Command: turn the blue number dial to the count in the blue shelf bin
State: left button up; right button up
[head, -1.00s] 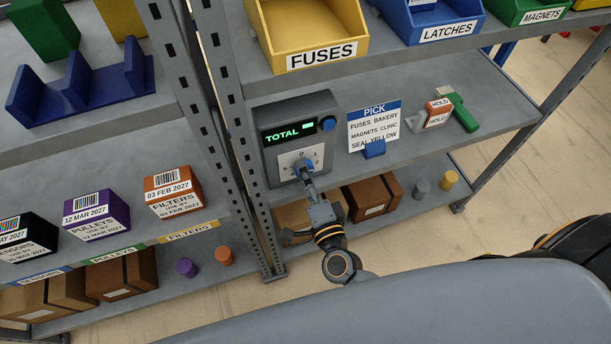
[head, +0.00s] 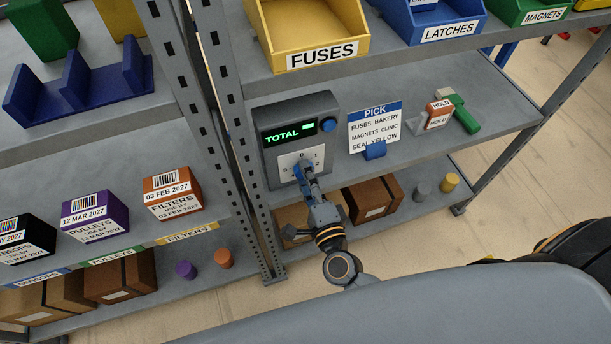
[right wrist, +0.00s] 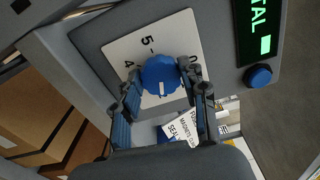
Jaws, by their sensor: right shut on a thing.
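The blue number dial (right wrist: 161,76) sits on a white plate (right wrist: 122,47) with digits, 5 and 4 among them. It also shows in the head view (head: 299,172), on the grey box with the green TOTAL display. A short white mark shows on the dial; I cannot tell which digit it stands for. My right gripper (right wrist: 160,88) is shut on the dial, a finger on each side. In the head view the gripper (head: 305,175) hides part of the plate. The blue shelf bin (head: 443,34), labelled LATCHES, is cut off at the top, so its contents cannot be counted. My left gripper is out of view.
A blue button (head: 328,124) is right of the TOTAL display (head: 289,132). A shelf post (head: 232,130) rises left of the box. The yellow FUSES bin (head: 318,56) is above.

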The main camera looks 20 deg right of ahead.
jog(key=o, duration=1.2)
jog(key=shift+c, duration=0.2)
jog(key=shift+s, duration=0.15)
jog(key=s, duration=1.1)
jog(key=shift+s+d, duration=0.2)
jog(key=shift+s, duration=0.2)
jog(key=s+d+f+n+g+y, duration=0.1)
jog(key=s+f+n+g, duration=0.3)
jog(key=f, duration=0.6)
jog(key=f+n+g, duration=0.2)
jog(key=f+n, duration=0.3)
jog(key=f, duration=0.5)
jog(key=s+d+f+n+g+y, duration=0.15)
jog(key=f+n, duration=0.35)
jog(key=f, duration=0.5)
jog(key=s+d+f+n+g+h, duration=0.1)
jog(key=s+d+f+n+g, duration=0.2)
jog(key=s+f, duration=0.4)
jog(key=s+d+f+n+g+h, duration=0.2)
jog(key=s+d+f+n+g, duration=0.2)
jog(key=s, duration=0.8)
notch_tip(320, 180, down, 4)
jog(key=shift+s+d+f+g, duration=0.25)
jog(key=shift+d+g, duration=0.15)
jog(key=shift+g, duration=0.85)
